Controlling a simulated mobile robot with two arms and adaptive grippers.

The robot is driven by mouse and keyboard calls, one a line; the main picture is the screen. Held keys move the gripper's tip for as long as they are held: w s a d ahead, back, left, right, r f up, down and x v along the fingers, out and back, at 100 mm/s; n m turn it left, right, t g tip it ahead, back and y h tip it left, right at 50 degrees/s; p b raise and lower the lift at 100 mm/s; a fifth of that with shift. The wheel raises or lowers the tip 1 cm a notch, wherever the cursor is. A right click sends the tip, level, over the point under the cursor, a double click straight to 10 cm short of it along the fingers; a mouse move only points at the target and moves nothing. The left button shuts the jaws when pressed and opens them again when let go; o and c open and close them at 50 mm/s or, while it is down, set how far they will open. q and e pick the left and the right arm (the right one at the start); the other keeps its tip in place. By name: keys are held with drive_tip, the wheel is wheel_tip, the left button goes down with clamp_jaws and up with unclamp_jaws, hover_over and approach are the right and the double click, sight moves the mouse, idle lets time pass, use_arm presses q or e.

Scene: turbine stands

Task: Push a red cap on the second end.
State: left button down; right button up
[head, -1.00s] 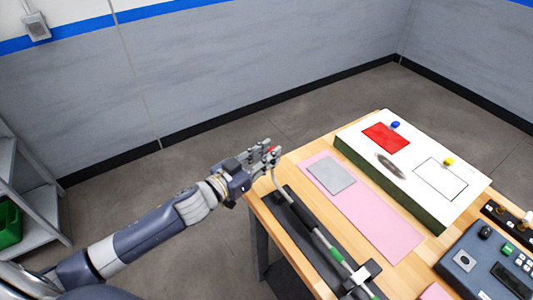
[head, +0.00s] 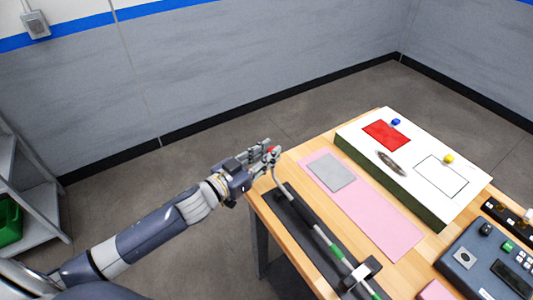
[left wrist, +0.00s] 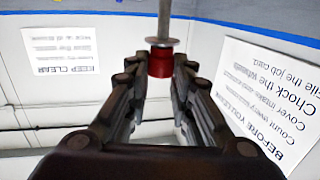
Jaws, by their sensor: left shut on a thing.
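In the left wrist view the fingers are closed around the red cap (left wrist: 160,63). A metal flange and thin tube end (left wrist: 164,43) stand directly against the cap in that view; whether the cap is fully seated is unclear. My right gripper is not in view.
The wooden table (head: 295,173) holds a pink mat (head: 370,217) with a grey square (head: 331,172). Beyond is a white board (head: 415,150) with a red patch and blue and yellow knobs. A control box (head: 470,262) is at right.

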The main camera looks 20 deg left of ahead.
use_arm(q)
drive_tip(key=shift+s+f, duration=0.15)
drive_tip(key=shift+f, duration=0.55)
drive_tip(key=c, duration=1.3)
unclamp_jaws()
drive_tip(key=shift+o, duration=0.6)
drive_tip(key=shift+r, duration=0.2)
drive_tip(key=shift+r, duration=0.1)
drive_tip(key=p+v, duration=0.2)
drive_tip(key=v, duration=0.4)
drive_tip(key=shift+s+a, duration=0.25)
drive_tip(key=shift+s, duration=0.1)
drive_tip(key=shift+r, duration=0.1)
